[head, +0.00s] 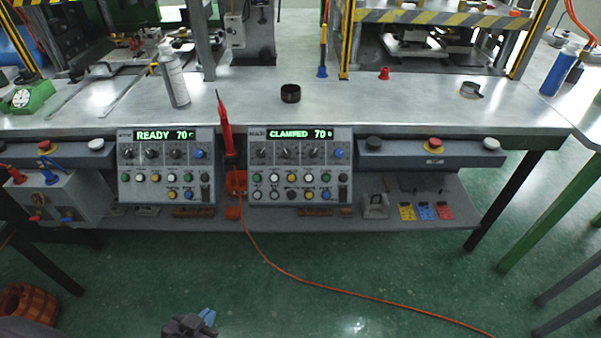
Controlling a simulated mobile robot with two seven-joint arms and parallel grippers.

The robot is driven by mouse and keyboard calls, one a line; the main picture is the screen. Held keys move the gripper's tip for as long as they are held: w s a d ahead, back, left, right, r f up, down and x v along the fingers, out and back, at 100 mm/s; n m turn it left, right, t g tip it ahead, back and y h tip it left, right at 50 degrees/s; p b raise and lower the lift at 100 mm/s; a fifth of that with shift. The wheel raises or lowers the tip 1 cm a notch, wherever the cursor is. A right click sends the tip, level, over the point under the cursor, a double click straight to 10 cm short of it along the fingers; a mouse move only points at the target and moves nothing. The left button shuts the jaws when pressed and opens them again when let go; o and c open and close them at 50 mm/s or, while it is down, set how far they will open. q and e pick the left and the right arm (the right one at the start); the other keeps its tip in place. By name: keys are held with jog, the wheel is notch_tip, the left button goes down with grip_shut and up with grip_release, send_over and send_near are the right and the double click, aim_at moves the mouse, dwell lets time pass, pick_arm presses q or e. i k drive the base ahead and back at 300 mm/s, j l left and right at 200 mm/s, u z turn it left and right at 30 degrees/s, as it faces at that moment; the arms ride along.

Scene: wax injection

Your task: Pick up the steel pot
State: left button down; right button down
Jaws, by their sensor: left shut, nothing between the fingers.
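A small, dark, round, open-topped pot (290,93) stands upright on the steel bench top, right of the middle, behind the panels. A second low metal piece, round with a pale inside (471,90), sits further right on the same bench. I cannot tell surely which of them is the steel pot. My left gripper (196,323) shows at the bottom edge, dark with a blue part. It is shut and empty, low in front of the bench and well apart from both. My right gripper is not in view.
Two control panels (166,168) stand along the bench front. A red pointed tool (224,125) rises between them, with an orange cable on the floor. A spray can (173,78) stands left and a blue bottle (562,70) right. The bench top (400,105) between the two round pieces is clear.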

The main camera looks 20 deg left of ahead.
aim_at(470, 89)
jog(key=i+l+u, duration=0.25)
jog(key=i, duration=0.3)
jog(key=i+l+u, duration=0.3)
jog(key=i, duration=0.25)
jog(key=i+l+u, duration=0.15)
jog(key=l, duration=0.3)
jog(key=l+u, duration=0.1)
jog(key=l, duration=0.35)
